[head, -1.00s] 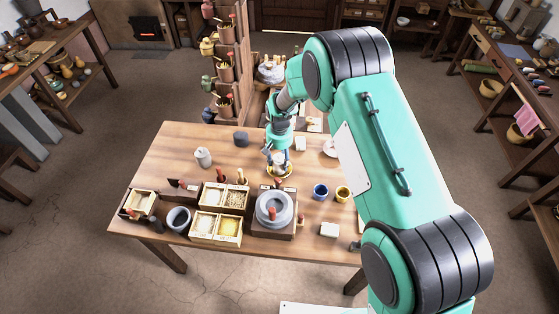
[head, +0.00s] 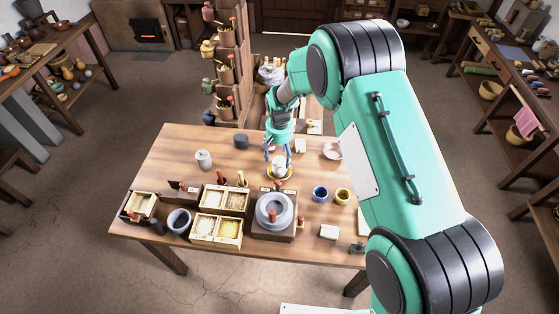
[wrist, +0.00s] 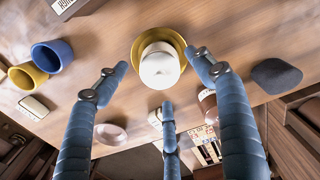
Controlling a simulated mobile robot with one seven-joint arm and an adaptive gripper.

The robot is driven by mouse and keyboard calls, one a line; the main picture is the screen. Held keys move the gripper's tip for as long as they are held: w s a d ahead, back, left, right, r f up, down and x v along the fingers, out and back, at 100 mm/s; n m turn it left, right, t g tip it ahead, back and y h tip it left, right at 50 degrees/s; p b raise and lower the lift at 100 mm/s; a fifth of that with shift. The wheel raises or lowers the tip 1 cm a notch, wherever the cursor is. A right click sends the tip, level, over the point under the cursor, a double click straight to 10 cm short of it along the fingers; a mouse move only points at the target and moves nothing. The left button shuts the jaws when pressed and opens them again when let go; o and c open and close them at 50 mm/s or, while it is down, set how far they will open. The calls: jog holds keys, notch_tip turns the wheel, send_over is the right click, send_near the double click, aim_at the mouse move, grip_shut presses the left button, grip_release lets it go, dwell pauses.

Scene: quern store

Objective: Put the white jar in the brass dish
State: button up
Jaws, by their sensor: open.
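The white jar (wrist: 159,68) stands in the brass dish (wrist: 179,44), within its rim, in the wrist view. In the head view the jar (head: 281,169) and dish (head: 281,178) are small, near the middle of the table. My gripper (head: 279,156) is above them, open. In the wrist view its blue fingers are spread, with clear gaps to the jar, and hold nothing.
A blue cup (head: 320,193) and a yellow cup (head: 343,195) stand right of the dish. A stone quern (head: 274,212) is in front. A pale lidded jar (head: 204,160) and a dark grey object (head: 241,140) are left. Bare wood lies between.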

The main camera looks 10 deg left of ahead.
notch_tip(320, 180, up, 8)
jog(key=shift+f+p, duration=0.1)
jog(key=shift+p, duration=0.4)
dwell(0.6)
jog(key=shift+r, duration=0.2)
jog(key=s+d+r+t, duration=0.1)
jog(key=s+d+r, duration=0.4)
jog(key=r, duration=0.5)
jog(key=s+d+r+m+t, duration=0.1)
jog(key=s+d+r, duration=0.2)
jog(key=d+r, duration=0.5)
jog(key=s+d+r+t, duration=0.1)
jog(key=s+d+r, duration=0.4)
jog(key=r, duration=0.6)
jog(key=s+d+r+t, duration=0.1)
jog(key=s+d, duration=0.3)
jog(key=s, duration=0.5)
jog(key=s+d+r+m, duration=0.1)
jog(key=s+d+r, duration=0.2)
jog(key=s, duration=0.5)
jog(key=s+d+r+m+t, duration=0.1)
jog(key=s+d+r, duration=0.2)
jog(key=s, duration=0.6)
jog(key=shift+s+d+t, duration=0.3)
jog(key=shift+s+d, duration=0.05)
jog(key=shift+d, duration=0.65)
